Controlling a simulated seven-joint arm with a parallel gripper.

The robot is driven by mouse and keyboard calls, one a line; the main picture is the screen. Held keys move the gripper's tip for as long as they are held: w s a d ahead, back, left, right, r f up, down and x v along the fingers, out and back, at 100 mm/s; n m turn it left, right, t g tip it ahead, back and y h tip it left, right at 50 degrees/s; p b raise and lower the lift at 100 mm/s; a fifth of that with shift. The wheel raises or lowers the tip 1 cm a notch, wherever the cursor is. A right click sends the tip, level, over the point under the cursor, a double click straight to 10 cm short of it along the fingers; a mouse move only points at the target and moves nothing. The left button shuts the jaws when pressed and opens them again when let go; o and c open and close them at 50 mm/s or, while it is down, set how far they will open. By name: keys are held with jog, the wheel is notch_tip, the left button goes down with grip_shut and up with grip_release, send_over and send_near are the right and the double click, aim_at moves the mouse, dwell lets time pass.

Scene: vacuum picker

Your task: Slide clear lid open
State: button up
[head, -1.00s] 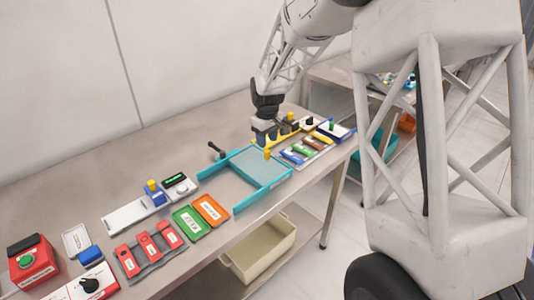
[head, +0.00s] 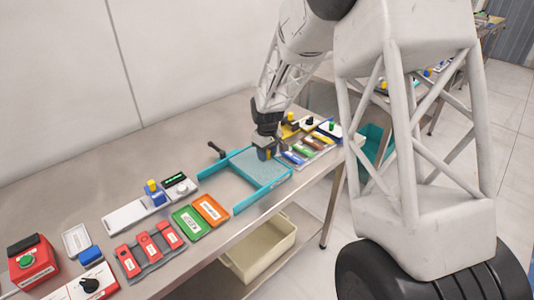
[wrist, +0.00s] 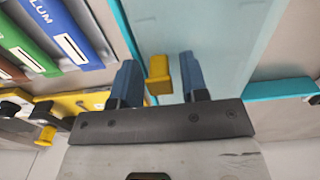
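The clear lid (head: 262,170) is a pale translucent panel lying in a teal frame (head: 240,205) on the bench. In the wrist view the lid (wrist: 220,45) fills the upper middle. Its yellow knob (wrist: 158,75) stands near the lid's edge, between the two blue-grey fingers of my gripper (wrist: 160,82). The fingers are apart, with space visible on both sides of the knob. In the head view my gripper (head: 264,153) points down over the lid's far right part and mostly hides the knob.
Right of the frame is a rack of coloured labelled blocks (head: 300,152) and a yellow holder (head: 290,132). A black-handled piece (head: 216,149) lies behind the frame. Green (head: 190,222) and orange trays (head: 211,209) sit to its left. A beige bin (head: 258,250) is below the bench.

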grip_shut()
jog(key=s+a, duration=0.9)
jog(key=shift+s+a, duration=0.25)
jog(key=shift+a, duration=0.05)
jog(key=shift+o, duration=0.7)
grip_release()
jog(key=shift+r, duration=0.1)
notch_tip(320, 180, up, 8)
jog(key=shift+f, duration=0.2)
